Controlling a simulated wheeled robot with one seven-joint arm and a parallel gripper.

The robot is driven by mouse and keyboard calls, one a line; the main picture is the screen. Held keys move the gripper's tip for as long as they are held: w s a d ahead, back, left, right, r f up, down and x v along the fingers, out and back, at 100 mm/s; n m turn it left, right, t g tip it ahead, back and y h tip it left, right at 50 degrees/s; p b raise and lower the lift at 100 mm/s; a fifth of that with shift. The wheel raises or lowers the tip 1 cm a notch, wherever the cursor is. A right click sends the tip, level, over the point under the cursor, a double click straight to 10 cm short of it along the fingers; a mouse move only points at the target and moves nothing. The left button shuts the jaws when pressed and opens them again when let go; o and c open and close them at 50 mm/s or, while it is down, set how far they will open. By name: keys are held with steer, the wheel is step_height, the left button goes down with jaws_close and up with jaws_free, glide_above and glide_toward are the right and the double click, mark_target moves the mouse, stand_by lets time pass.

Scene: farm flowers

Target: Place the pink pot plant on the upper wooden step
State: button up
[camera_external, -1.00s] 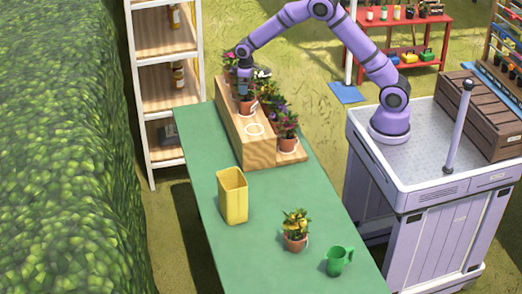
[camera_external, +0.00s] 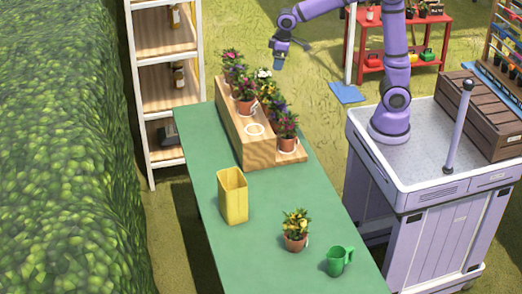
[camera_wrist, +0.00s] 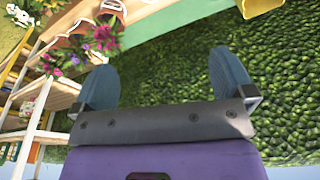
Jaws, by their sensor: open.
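A plant with pink-red flowers in a terracotta pot (camera_external: 246,105) stands upright on the upper wooden step (camera_external: 229,122), just behind an empty white ring (camera_external: 255,129). Another plant with pinkish flowers (camera_external: 287,126) stands at the near end of the lower step (camera_external: 293,156). A further red-pink flowered plant (camera_external: 231,58) is at the far end of the upper step. Pink blooms (camera_wrist: 103,37) also show in the wrist view; which plant they belong to I cannot tell. My gripper (camera_external: 277,66) is open and empty, raised to the right of the steps and apart from the plants.
A green table (camera_external: 210,190) carries the steps, a yellow container (camera_external: 232,197), a yellow-flowered potted plant (camera_external: 295,230) and a green mug (camera_external: 339,260). Other plants, one with white blooms (camera_external: 264,73), crowd the lower step. A white shelf (camera_external: 168,96) stands behind left.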

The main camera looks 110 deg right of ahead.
steer(key=s+a+r+n+t, duration=0.1)
steer(key=s+a+r, duration=0.2)
steer(key=s+a, duration=0.3)
steer(key=s+a+r+n+t, duration=0.1)
steer(key=s+a+r, duration=0.2)
steer(key=s+a, duration=0.25)
steer(key=s+a+f, duration=0.1)
steer(key=s+a, duration=0.1)
steer(key=s, duration=0.5)
steer(key=s+a+f+n+t, duration=0.1)
steer(key=s+a, duration=0.2)
steer(key=s, duration=0.4)
steer(key=shift+a+y, duration=0.3)
